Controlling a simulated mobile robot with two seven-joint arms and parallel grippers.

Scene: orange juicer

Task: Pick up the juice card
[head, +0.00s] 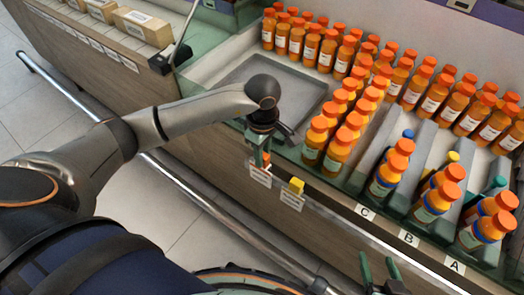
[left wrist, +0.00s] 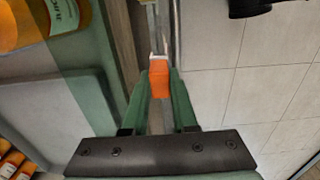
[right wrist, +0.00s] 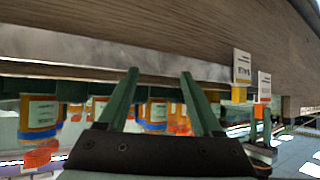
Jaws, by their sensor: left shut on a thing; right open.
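Two white cards hang at the counter's front edge. One juice card (head: 260,175) has an orange tab (left wrist: 158,80), and the other card (head: 291,200) has a yellow tab (head: 296,186). My left gripper (head: 266,158) points down at the edge, its green fingers shut on the orange tab. The card's white face is mostly hidden in the left wrist view. Both cards also show in the right wrist view, the yellow-tabbed one (right wrist: 242,67) beside the orange-tabbed one (right wrist: 264,83). My right gripper (head: 378,268) is open and empty, low in front of the counter.
Rows of orange juice bottles (head: 330,50) stand on the counter behind the cards. Lanes marked C, B and A hold more bottles (head: 390,178) at right. An empty grey tray (head: 270,80) lies behind my left gripper. A metal rail (head: 190,180) runs low along the counter front.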

